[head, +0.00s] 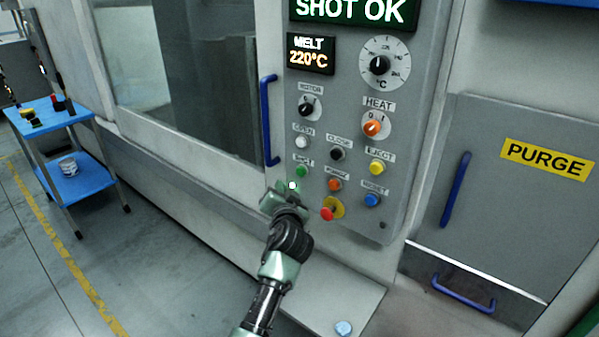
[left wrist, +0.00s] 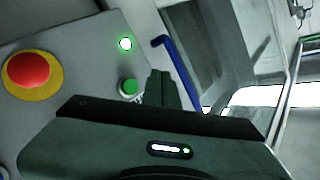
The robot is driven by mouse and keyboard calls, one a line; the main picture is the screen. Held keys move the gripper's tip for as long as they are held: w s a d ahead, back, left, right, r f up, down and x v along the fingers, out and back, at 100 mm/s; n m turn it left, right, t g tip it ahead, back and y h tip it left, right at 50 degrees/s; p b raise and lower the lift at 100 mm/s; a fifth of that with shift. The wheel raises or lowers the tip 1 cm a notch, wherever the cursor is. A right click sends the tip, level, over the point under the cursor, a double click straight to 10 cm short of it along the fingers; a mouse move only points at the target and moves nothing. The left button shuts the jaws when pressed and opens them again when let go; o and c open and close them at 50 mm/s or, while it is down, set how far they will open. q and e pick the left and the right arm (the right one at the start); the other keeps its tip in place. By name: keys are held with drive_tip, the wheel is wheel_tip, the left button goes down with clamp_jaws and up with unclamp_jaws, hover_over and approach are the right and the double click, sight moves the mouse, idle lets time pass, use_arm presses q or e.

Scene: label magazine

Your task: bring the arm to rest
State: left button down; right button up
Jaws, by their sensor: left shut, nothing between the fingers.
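My left gripper (head: 285,190) is shut and empty. In the head view it is at the lower left of the grey control panel (head: 330,105), just below the green button (head: 301,171); I cannot tell whether it touches the panel. In the left wrist view its dark fingers (left wrist: 160,88) are together beside a green button (left wrist: 128,87). A glowing lamp (left wrist: 125,43) and the red emergency button (left wrist: 28,69) on its yellow ring show there too. My right gripper is in neither view.
A blue door handle (head: 267,120) stands out left of the panel. The red emergency button (head: 327,214) is right of my gripper. A purge cover (head: 500,215) with blue handles is further right. A blue two-tier cart (head: 85,182) stands far left. Open floor lies between.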

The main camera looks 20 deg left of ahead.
use_arm(q)
drive_tip(key=shift+f, duration=0.1)
idle(0.4)
drive_tip(key=s+d+f+m+g+h, duration=0.1)
drive_tip(key=s+d+f+g+h, duration=0.15)
drive_tip(key=f, duration=0.85)
drive_tip(key=s+d+f+m+g+h, duration=0.1)
drive_tip(key=s+f, duration=0.2)
drive_tip(key=f, duration=0.8)
drive_tip(key=s+d+f+g+h, duration=0.1)
drive_tip(key=s+f+g, duration=0.1)
drive_tip(key=s+f, duration=0.7)
drive_tip(key=s+d+f+g+h, duration=0.15)
drive_tip(key=s+f, duration=0.45)
drive_tip(key=f, duration=0.6)
drive_tip(key=s+a+f+g, duration=0.1)
drive_tip(key=s+f, duration=0.5)
drive_tip(key=s, duration=0.8)
drive_tip(key=s+a+f+n+g, duration=0.1)
drive_tip(key=s+f+g, duration=0.2)
drive_tip(key=s, duration=1.1)
drive_tip(key=s+a+f+g+h, duration=0.1)
drive_tip(key=s+f+g, duration=0.1)
drive_tip(key=s+f, duration=0.8)
drive_tip(key=s, duration=0.5)
drive_tip(key=shift+a+n+g, duration=0.2)
drive_tip(key=shift+n+g, duration=0.2)
drive_tip(key=shift+w, duration=0.1)
